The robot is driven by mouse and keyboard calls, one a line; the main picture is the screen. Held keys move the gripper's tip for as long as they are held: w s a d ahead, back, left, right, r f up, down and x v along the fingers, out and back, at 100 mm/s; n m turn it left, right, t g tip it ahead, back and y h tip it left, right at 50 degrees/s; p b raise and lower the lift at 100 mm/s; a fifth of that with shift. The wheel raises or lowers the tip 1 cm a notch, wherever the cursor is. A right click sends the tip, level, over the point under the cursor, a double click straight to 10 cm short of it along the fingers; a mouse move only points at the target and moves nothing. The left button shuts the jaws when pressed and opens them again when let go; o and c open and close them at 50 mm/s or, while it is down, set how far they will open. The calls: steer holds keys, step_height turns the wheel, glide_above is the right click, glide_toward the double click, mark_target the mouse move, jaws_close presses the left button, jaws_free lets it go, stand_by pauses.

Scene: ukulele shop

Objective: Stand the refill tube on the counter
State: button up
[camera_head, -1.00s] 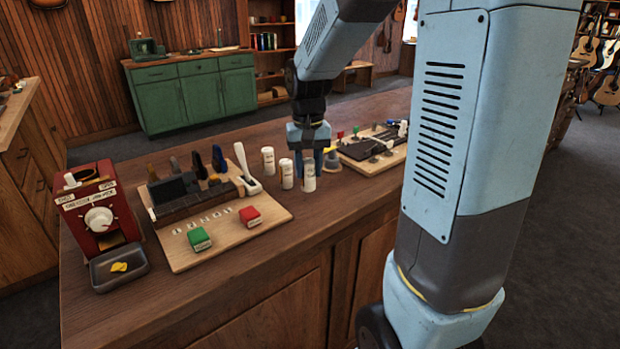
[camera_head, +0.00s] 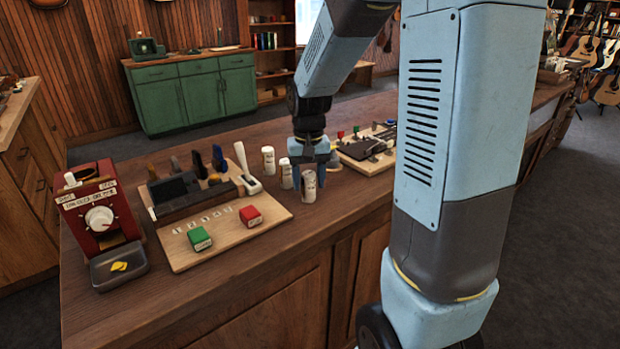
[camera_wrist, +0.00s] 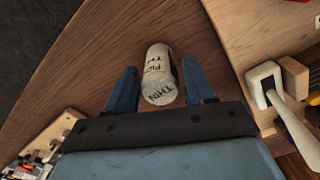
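The refill tube (camera_head: 308,190) is a white cylinder with dark lettering. The tube's base contact is not clearly seen.
Two similar white tubes (camera_head: 268,160) (camera_head: 286,174) stand behind and left. Another tool board (camera_head: 370,163) is behind and right. Bare counter lies in front.

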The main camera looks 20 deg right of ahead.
steer(key=shift+o, duration=0.6)
step_height(320, 180, up, 12)
steer(key=s+r+n+t, duration=0.1)
steer(key=s+r+t, duration=0.1)
steer(key=s, duration=0.7)
steer(key=s+r+t, duration=0.2)
steer(key=s+t, duration=0.1)
steer(key=s, duration=0.7)
steer(key=shift+s+d+n+t, duration=0.15)
steer(key=shift+s+n+t, duration=0.15)
steer(key=shift+n, duration=0.1)
steer(key=shift+c, duration=0.3)
